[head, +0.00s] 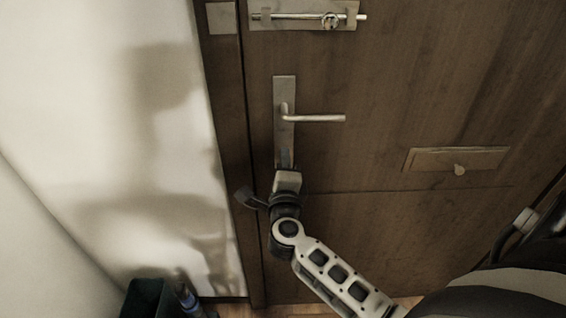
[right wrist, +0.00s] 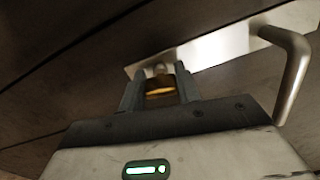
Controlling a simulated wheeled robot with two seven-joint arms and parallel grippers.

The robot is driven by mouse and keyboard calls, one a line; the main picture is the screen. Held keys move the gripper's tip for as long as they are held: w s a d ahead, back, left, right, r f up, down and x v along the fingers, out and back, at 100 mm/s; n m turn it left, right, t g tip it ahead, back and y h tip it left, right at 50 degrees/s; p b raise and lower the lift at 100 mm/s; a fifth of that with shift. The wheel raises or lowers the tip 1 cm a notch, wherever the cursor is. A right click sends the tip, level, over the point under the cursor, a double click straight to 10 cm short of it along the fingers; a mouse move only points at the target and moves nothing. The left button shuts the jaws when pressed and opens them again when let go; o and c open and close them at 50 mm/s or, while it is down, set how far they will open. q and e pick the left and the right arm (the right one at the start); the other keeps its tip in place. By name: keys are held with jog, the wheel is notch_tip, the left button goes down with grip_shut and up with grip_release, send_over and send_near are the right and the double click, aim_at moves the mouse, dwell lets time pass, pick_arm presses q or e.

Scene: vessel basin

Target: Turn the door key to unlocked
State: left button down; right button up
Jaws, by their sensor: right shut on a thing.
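The wooden door (head: 400,80) fills most of the head view. A metal lock plate (head: 284,90) with a lever handle (head: 318,118) is on its left side. My right gripper (head: 285,165) is at the lower end of the plate, below the lever. In the right wrist view its fingers (right wrist: 160,90) are closed on a small brass-coloured key (right wrist: 159,86) at the plate. The key is hidden in the head view, and its exact turn angle is hard to tell. My left gripper is not in view.
A sliding bolt (head: 305,15) is higher on the door. A letter flap (head: 430,160) with a small knob is to the right. A dark bin (head: 145,298) and a bottle (head: 187,298) stand on the floor at lower left, by a pale wall (head: 100,120).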

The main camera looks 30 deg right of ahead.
jog(key=shift+f+n, duration=0.1)
jog(key=shift+n, duration=1)
jog(key=o, duration=1)
jog(key=shift+s, duration=0.1)
jog(key=b+v, duration=0.1)
jog(key=v, duration=0.6)
jog(key=shift+s+a, duration=0.1)
jog(key=shift+s, duration=0.1)
jog(key=shift+a, duration=0.1)
